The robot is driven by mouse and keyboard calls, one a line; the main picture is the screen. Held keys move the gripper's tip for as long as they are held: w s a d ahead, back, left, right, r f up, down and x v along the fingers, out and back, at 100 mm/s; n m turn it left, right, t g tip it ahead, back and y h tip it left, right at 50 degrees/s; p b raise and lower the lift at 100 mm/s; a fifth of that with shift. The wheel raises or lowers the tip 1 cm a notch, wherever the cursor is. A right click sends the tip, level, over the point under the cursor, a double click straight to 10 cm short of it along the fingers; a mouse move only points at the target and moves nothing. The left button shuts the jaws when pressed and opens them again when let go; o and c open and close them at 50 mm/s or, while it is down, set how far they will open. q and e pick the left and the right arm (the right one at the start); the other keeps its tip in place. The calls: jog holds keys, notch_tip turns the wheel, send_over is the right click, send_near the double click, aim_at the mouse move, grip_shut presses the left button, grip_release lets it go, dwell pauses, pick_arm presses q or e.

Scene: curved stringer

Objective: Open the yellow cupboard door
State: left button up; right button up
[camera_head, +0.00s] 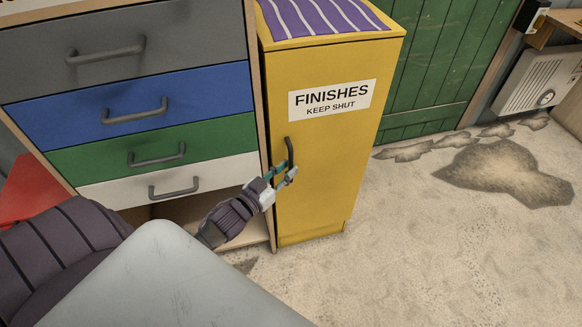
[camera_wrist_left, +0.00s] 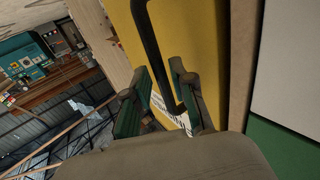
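The yellow cupboard door (camera_head: 325,190) carries a sign reading "FINISHES KEEP SHUT" and looks shut in the head view. Its dark vertical bar handle (camera_head: 289,150) is near the left edge of the door. My left gripper (camera_head: 284,174) is at the lower part of this handle. In the left wrist view the handle (camera_wrist_left: 152,50) runs between the two fingers of my left gripper (camera_wrist_left: 163,92), with visible gaps beside the bar, so the fingers look open around it. Whether a finger touches the bar is unclear. My right gripper is not in view.
A drawer unit with grey, blue (camera_head: 135,107), green and white drawers stands directly left of the cupboard. A purple striped cloth (camera_head: 320,15) lies on top of the cupboard. The floor (camera_head: 420,240) in front and to the right is clear, with dark stains.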

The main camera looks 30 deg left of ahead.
pick_arm(q)
jog(key=shift+w+d, duration=0.15)
jog(key=shift+w, duration=1)
grip_shut()
